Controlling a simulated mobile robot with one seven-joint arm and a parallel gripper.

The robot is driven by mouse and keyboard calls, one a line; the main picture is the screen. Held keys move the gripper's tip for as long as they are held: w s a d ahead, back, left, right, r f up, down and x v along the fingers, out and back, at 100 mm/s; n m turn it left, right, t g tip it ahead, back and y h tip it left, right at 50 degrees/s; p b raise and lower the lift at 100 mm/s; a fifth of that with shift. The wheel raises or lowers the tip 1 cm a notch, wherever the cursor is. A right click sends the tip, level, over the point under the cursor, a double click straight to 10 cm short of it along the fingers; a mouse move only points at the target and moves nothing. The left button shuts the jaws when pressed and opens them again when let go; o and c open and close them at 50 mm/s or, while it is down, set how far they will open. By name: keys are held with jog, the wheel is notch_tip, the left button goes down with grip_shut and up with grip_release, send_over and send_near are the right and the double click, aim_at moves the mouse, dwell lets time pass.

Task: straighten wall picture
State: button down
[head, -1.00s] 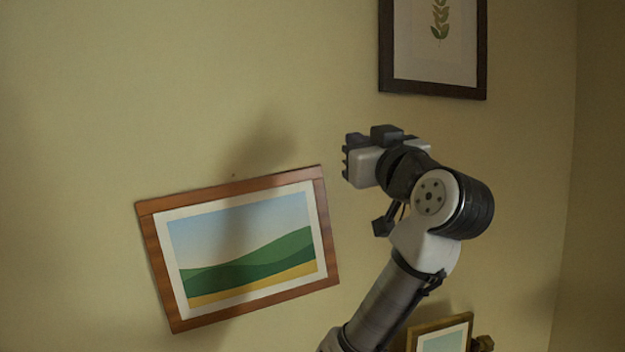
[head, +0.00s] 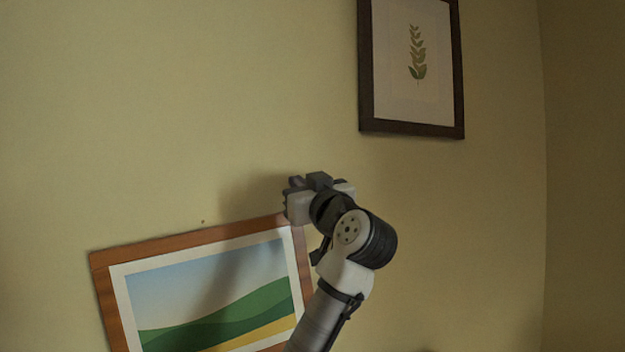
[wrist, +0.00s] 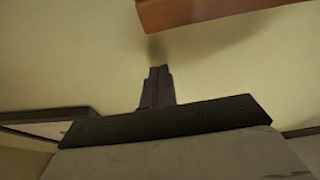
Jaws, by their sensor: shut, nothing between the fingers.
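The landscape picture (head: 180,241) in an orange-brown wooden frame hangs tilted at the lower left of the head view, its right side higher than its left. Its bottom is cut off by the view's edge. My gripper (head: 287,197) points left and is at the frame's top right corner, hiding that corner; the head view does not show whether they touch. In the wrist view, my shut, empty fingers (wrist: 157,86) point at the wall, and a wooden frame edge (wrist: 215,10) lies beyond them at the top, with a gap between.
A dark-framed plant print (head: 411,133) hangs higher to the right. A small dark spot (head: 202,222) is on the wall above the landscape picture. A dark-edged frame (wrist: 50,114) shows at the wrist view's left. The wall around is bare, with a corner at the right.

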jog(key=f, duration=0.3)
jog(key=shift+d+f+p, duration=0.35)
jog(key=shift+d+f, duration=0.05)
notch_tip(320, 180, down, 3)
jog(key=b, duration=0.4)
jog(key=shift+w+d, duration=0.15)
